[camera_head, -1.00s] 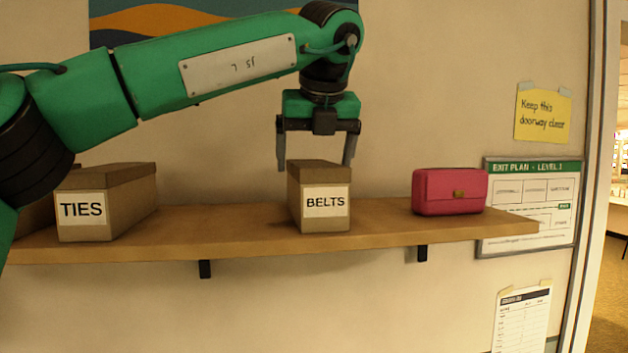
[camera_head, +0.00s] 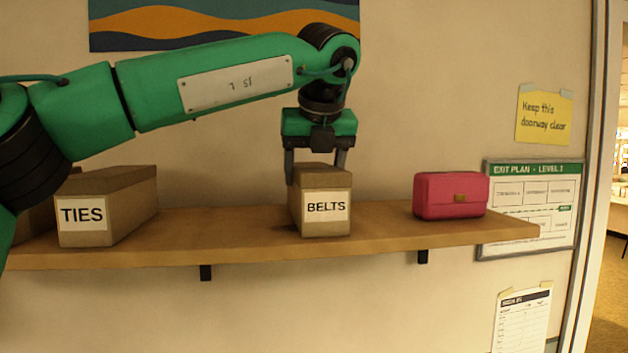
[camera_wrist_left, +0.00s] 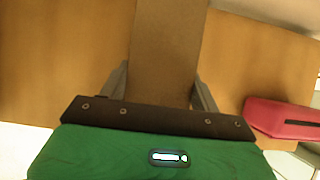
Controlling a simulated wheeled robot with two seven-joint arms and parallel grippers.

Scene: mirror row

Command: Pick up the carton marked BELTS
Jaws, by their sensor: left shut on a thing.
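The carton marked BELTS (camera_head: 323,209) is a brown box with a white label, upright on the wooden shelf (camera_head: 240,231). My left gripper (camera_head: 316,172) comes down from above and is shut on the carton, one finger on each side near its top. In the left wrist view the carton (camera_wrist_left: 168,45) runs between the two fingers (camera_wrist_left: 160,88). The carton still appears to rest on the shelf. My right gripper is in neither view.
A carton marked TIES (camera_head: 105,208) stands to the left, with another box partly hidden behind my arm. A pink purse (camera_head: 450,195) sits to the right. Bare shelf lies on both sides of the BELTS carton. A doorway is at far right.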

